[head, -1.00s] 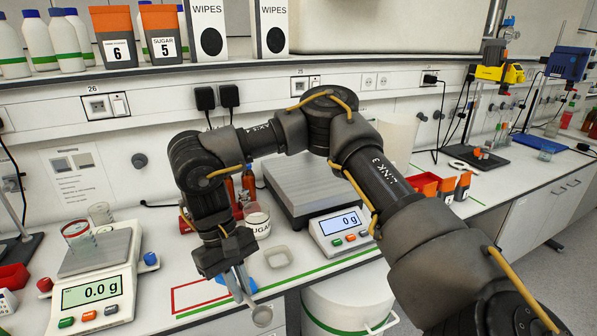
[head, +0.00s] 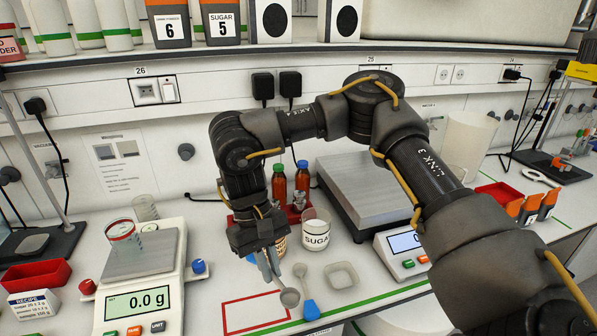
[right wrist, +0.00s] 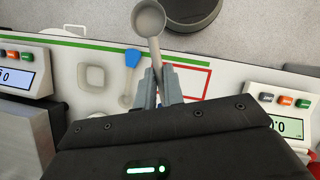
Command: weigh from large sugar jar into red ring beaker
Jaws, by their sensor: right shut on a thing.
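The jar labelled SUGAR (head: 316,238) stands open on the bench, right of my right gripper. The red-ringed glass beaker (head: 122,231) stands on the pan of the left balance (head: 138,303), which reads 0.0 g. My right gripper (head: 272,268) is shut on the handle of a grey scoop (head: 289,298), left of the sugar jar and above the bench near a red outlined rectangle (head: 226,313). The right wrist view shows the gripper (right wrist: 157,85) with the scoop (right wrist: 149,18) reaching beyond its fingertips; its bowl looks empty. My left gripper is out of view.
A blue-ended spoon (head: 310,309) and a small square dish (head: 341,275) lie close right of the scoop. A second jar (head: 281,243) is partly hidden behind my gripper. Brown bottles (head: 279,185) stand behind. A larger scale (head: 352,190) is at right, a red tray (head: 36,274) at left.

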